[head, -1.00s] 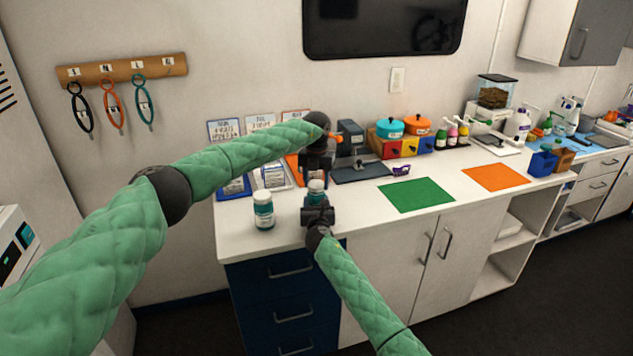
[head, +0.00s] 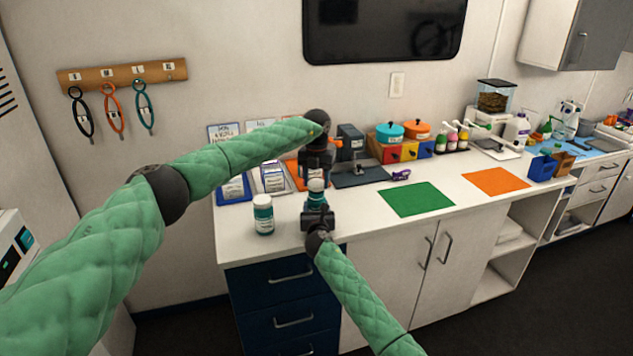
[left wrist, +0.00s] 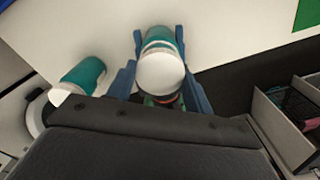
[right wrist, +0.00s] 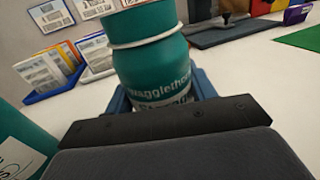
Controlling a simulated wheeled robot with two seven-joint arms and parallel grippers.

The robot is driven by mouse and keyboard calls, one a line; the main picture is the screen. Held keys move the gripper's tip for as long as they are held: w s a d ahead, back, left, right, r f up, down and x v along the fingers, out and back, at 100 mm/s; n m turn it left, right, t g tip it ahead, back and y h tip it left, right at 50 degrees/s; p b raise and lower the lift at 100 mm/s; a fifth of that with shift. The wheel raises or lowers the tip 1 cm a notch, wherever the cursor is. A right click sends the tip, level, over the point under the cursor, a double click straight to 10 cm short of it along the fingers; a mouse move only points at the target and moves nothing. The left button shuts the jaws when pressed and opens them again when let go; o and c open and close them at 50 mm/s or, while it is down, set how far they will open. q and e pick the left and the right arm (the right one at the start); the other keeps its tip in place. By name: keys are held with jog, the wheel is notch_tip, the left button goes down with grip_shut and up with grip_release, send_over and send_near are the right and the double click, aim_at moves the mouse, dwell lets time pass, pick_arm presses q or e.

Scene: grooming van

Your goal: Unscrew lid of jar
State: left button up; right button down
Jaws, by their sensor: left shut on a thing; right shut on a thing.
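The teal jar (head: 316,198) stands upright near the counter's front edge; its teal body with a printed label fills the right wrist view (right wrist: 155,70). My right gripper (head: 317,213) comes from the front and is shut on the jar's body. My left gripper (head: 316,181) points down from above, shut on the jar's pale lid (head: 316,185). In the left wrist view, the white lid top (left wrist: 162,73) lies between blue fingers. Whether the lid has turned or lifted cannot be told.
A second teal jar (head: 263,214) with a white lid stands close on the left. Behind are trays of cards (head: 234,188) and a dark stand (head: 360,175). A green mat (head: 416,199) and an orange mat (head: 496,181) lie right; the counter before the green mat is clear.

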aim_at(316, 183)
pick_arm(q)
jog(key=shift+r, duration=2)
pick_arm(e)
jog(key=shift+c, duration=2.1)
grip_release()
jog(key=shift+s, duration=0.1)
